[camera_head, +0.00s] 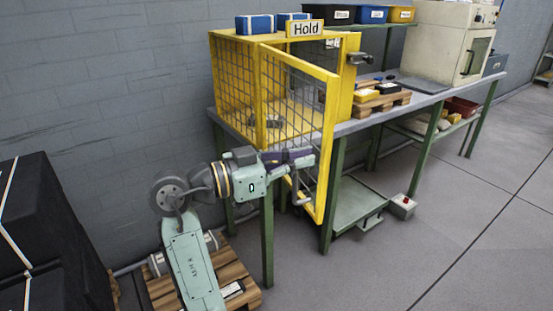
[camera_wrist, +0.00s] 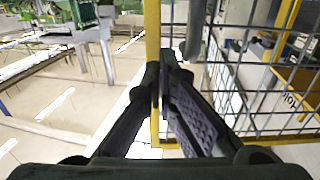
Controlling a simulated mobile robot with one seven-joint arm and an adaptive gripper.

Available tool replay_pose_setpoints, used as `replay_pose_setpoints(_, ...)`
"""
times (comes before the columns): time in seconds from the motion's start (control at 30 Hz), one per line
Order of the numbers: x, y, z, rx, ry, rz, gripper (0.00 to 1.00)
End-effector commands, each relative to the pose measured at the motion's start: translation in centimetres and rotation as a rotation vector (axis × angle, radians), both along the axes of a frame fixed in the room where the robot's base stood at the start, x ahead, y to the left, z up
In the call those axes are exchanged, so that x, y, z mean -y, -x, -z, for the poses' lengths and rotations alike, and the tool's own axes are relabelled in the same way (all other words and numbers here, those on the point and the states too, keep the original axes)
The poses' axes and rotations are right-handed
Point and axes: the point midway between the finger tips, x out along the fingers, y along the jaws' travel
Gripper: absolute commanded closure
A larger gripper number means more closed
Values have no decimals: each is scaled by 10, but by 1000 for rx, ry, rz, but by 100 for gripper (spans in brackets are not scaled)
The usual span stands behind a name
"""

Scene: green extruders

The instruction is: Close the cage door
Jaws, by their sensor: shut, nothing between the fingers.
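The yellow cage (camera_head: 232,82) stands on the workbench with a "Hold" sign on top. Its mesh door (camera_head: 330,130) stands open, swung out past the bench's front edge. A grey handle (camera_head: 297,188) is on the door near its free edge. My gripper (camera_head: 311,158) is at the door's outer face, by the upper part of the handle. In the wrist view my gripper (camera_wrist: 164,62) is shut and empty. The door's yellow edge bar (camera_wrist: 152,35) and grey handle (camera_wrist: 194,32) show close to the fingertips; whether they touch is unclear.
A grey latch (camera_head: 358,58) sits on the cage's right post. Right of the cage, a wooden pallet (camera_head: 380,104) holds small boxes. Black stacked crates (camera_head: 40,215) stand at the left. The floor (camera_head: 400,250) at front right is clear.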

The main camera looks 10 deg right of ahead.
Motion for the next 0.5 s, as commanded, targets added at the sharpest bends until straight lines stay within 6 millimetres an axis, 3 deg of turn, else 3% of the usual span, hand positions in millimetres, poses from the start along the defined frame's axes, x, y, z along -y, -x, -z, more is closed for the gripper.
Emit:
replay_pose_setpoints(0.2,13,-2,0,1,0,0,100)
replay_pose_setpoints(0.5,14,-2,0,1,0,0,100)
